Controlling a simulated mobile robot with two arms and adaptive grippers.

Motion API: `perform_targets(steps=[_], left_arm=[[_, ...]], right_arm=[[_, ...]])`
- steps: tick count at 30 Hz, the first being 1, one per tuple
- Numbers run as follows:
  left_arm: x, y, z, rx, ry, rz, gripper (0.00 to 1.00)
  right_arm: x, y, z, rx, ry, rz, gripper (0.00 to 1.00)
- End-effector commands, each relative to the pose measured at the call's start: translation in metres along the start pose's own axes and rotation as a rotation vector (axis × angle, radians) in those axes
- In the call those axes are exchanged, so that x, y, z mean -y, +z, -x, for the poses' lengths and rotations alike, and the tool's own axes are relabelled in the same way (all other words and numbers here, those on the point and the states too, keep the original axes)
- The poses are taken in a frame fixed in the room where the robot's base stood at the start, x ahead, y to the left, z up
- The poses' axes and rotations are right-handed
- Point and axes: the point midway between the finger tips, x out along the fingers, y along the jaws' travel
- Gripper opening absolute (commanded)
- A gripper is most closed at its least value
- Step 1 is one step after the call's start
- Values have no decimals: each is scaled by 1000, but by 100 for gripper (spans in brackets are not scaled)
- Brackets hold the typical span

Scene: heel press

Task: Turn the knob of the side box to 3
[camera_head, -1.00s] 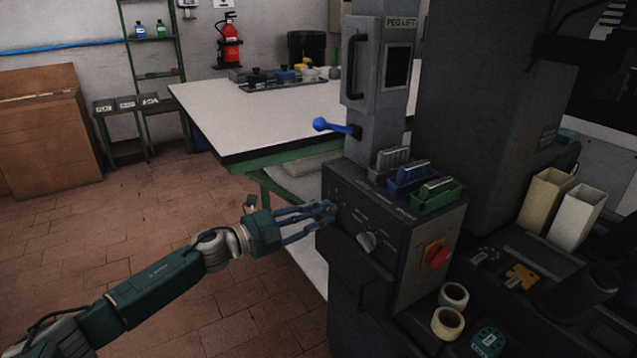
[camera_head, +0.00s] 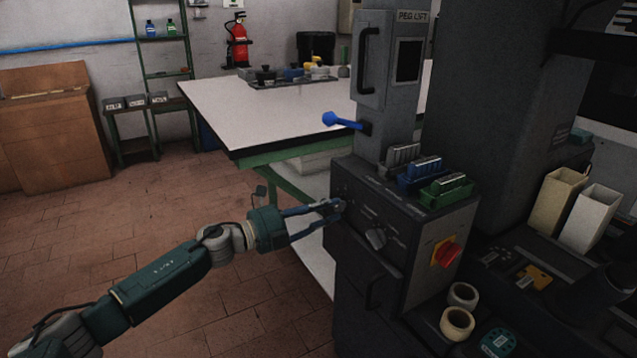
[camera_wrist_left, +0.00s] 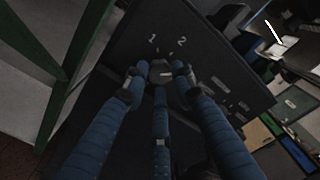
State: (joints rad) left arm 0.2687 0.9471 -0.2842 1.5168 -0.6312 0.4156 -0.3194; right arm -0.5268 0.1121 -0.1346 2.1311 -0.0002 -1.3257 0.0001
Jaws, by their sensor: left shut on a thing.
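The dark side box (camera_head: 408,262) stands at the right of the head view, with a grey knob (camera_head: 376,238) on its front face and a red switch on yellow (camera_head: 446,252). My left gripper (camera_head: 338,207) reaches in from the left to the box's far-left front. In the left wrist view its blue fingers (camera_wrist_left: 160,75) are closed around a dark round knob (camera_wrist_left: 162,72). The numbers 1 (camera_wrist_left: 152,38) and 2 (camera_wrist_left: 182,41) show beside that knob. No 3 can be read, and the knob's pointer setting is unclear. My right gripper is not in view.
Green, blue and grey small bins (camera_head: 445,190) sit on top of the box. A column with a blue lever (camera_head: 342,121) rises behind it. A white-topped table (camera_head: 270,115) stands behind. Tape rolls (camera_head: 457,322) lie at the lower right. The floor at left is clear.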

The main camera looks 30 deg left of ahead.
Motion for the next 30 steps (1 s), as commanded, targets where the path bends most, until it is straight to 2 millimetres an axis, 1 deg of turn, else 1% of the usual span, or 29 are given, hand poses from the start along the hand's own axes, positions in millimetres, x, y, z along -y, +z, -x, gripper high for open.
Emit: perform_targets(steps=[1, 5, 6, 8, 20, 23, 26, 30], left_arm=[[12, 8, -1, 10, -20, -6, 0], [13, 8, -1, 11, -20, -5, 0], [12, 8, -1, 11, -19, -5, 34], [12, 7, -1, 11, -18, -5, 45], [5, 4, 2, 7, -9, -1, 45], [4, 4, 11, 7, -8, 1, 45], [4, 3, 27, 7, -7, -1, 45], [5, 3, 53, 7, -8, 1, 45]], right_arm=[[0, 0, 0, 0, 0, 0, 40], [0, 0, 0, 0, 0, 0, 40], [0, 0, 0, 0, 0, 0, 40], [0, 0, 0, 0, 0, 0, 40], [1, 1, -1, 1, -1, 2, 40], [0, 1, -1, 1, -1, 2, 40], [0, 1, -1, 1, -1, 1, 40], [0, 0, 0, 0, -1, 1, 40]])
